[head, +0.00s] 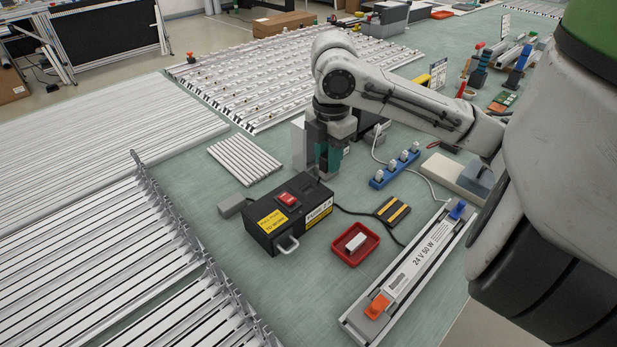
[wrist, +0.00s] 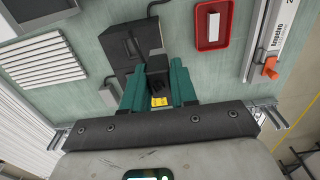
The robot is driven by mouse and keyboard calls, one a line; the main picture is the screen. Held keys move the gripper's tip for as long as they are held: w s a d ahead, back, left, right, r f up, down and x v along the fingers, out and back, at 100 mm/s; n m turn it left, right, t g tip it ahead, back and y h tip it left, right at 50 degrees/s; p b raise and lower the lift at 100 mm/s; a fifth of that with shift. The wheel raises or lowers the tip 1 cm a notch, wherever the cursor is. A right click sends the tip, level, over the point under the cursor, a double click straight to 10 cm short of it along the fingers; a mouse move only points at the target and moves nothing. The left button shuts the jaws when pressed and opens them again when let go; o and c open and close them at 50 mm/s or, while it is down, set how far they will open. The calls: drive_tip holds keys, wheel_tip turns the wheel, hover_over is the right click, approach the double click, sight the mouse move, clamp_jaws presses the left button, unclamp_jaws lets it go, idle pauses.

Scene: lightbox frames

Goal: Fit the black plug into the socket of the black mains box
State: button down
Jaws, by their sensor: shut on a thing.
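The black mains box (head: 262,239) stands on the green table in the head view, with yellow labels, a red switch on top and a metal handle in front. My gripper (head: 330,170) has teal fingers pointing down by the box's far right end. In the wrist view my gripper (wrist: 158,88) is shut on a dark piece, the black plug (wrist: 157,66), between the fingertips. The mains box (wrist: 118,45) lies below and beyond it there. The plug blends with the dark box, so I cannot tell whether they touch. The socket is not discernible.
A red tray (head: 342,254) with a white block stands right of the box. A long light unit (head: 410,270) lies farther right. A blue socket strip (head: 378,182) is behind. White strips (head: 243,160) lie left of my gripper. A dark cable (head: 365,213) runs across the table.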

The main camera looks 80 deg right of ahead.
drive_tip(key=w+f, duration=0.1)
drive_tip(key=f, duration=0.1)
drive_tip(key=w+d+f, duration=0.1)
drive_tip(key=w, duration=0.1)
drive_tip(key=w+d+f, duration=0.1)
drive_tip(key=f, duration=0.1)
drive_tip(key=shift+w+f, duration=0.15)
drive_tip(key=shift+f, duration=0.15)
drive_tip(key=shift+w+d+f, duration=0.1)
drive_tip(key=shift+w+f, duration=0.05)
drive_tip(key=shift+f, duration=0.8)
drive_tip(key=shift+w+d+f, duration=0.1)
drive_tip(key=shift+f, duration=0.8)
drive_tip(key=shift+f, duration=0.15)
drive_tip(key=c, duration=0.9)
unclamp_jaws()
wheel_tip(320, 180, up, 12)
drive_tip(key=shift+a+r, duration=0.1)
drive_tip(key=shift+r, duration=0.1)
